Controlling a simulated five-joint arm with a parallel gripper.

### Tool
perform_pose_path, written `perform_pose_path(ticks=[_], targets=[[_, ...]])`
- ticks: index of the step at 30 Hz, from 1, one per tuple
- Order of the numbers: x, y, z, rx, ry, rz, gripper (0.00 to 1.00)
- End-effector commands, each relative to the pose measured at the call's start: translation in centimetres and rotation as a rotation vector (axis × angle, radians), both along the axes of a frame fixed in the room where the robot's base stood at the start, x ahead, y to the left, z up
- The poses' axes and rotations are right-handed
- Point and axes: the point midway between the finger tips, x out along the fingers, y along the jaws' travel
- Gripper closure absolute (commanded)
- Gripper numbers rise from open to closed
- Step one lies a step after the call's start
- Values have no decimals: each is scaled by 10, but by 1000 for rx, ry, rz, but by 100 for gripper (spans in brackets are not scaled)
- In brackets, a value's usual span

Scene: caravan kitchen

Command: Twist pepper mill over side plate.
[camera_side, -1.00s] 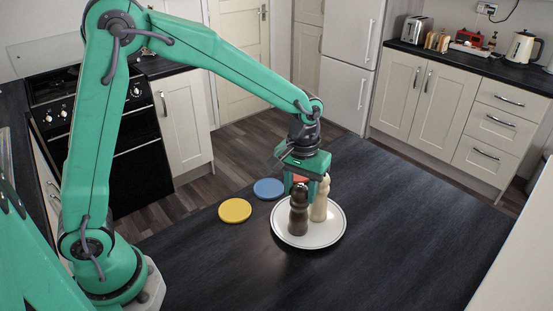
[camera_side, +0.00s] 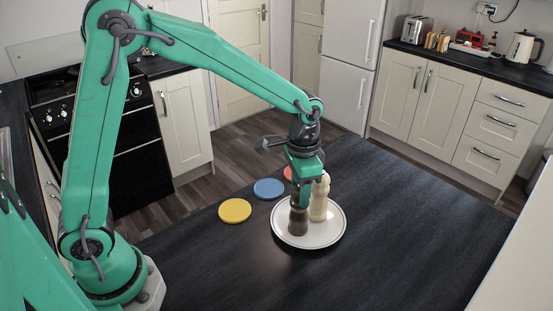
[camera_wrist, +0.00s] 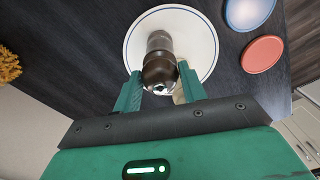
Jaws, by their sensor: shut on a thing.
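The dark brown pepper mill (camera_side: 298,220) stands upright over the white side plate (camera_side: 336,230), its base appearing to rest on it. My gripper (camera_side: 303,190) points down and is shut on the mill's upper part. In the wrist view the dark mill (camera_wrist: 159,50) lies between my two green fingers (camera_wrist: 160,76), and the plate (camera_wrist: 205,50) is behind it. A cream mill (camera_side: 319,205) stands upright on the plate just right of the dark one. In the wrist view it is mostly hidden, with a sliver (camera_wrist: 179,96) showing beside a finger.
A yellow disc (camera_side: 235,210), a blue disc (camera_side: 268,188) and a coral disc (camera_side: 288,173) lie flat in a row left of and behind the plate. The dark worktop (camera_side: 420,220) is clear to the right and in front. Cabinets stand beyond.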

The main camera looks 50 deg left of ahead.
Motion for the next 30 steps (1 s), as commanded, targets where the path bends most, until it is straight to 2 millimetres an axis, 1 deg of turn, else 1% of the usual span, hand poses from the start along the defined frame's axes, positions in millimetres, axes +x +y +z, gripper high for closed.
perform_pose_path(ticks=[1, 30], targets=[[-2, 1, -3, 2, 8, -34, 79], [-2, 1, -3, -1, 10, -783, 79]])
